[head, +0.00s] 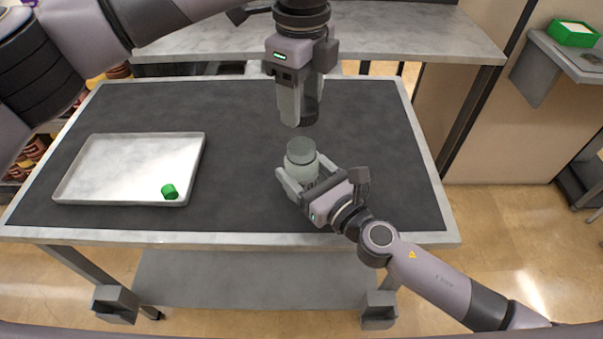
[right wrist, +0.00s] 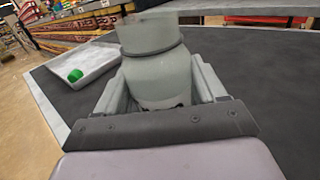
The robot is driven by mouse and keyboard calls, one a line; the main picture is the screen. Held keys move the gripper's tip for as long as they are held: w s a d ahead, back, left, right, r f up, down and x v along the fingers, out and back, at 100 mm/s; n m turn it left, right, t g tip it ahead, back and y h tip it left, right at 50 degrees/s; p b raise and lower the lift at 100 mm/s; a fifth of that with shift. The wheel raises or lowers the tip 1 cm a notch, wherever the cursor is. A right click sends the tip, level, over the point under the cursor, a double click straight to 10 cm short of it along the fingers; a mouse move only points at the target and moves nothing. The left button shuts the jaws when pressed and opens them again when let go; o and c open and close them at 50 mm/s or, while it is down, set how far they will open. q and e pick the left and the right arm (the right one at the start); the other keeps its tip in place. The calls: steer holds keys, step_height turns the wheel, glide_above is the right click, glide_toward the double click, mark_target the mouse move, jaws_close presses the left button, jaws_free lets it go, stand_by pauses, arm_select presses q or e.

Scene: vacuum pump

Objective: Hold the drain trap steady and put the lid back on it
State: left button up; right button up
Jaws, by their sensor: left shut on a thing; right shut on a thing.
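The drain trap (head: 302,165) is a pale, translucent jar standing upright on the dark table mat. My right gripper (head: 304,186) is shut around its body from the front right. In the right wrist view the trap (right wrist: 158,75) sits between the fingers, with a dark ring around its neck. My left gripper (head: 300,118) points down above and slightly behind the trap, apart from it. It is shut on a dark grey piece, seemingly the lid (head: 310,108), partly hidden by the near finger.
The dark mat (head: 240,110) around the trap is clear. Behind the table is a grey counter (head: 420,40).

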mark_target(302, 124)
arm_select(q)
steer(key=shift+f, duration=2.45)
steer(key=shift+f, duration=0.1)
steer(key=shift+f, duration=0.8)
steer(key=shift+f, duration=0.55)
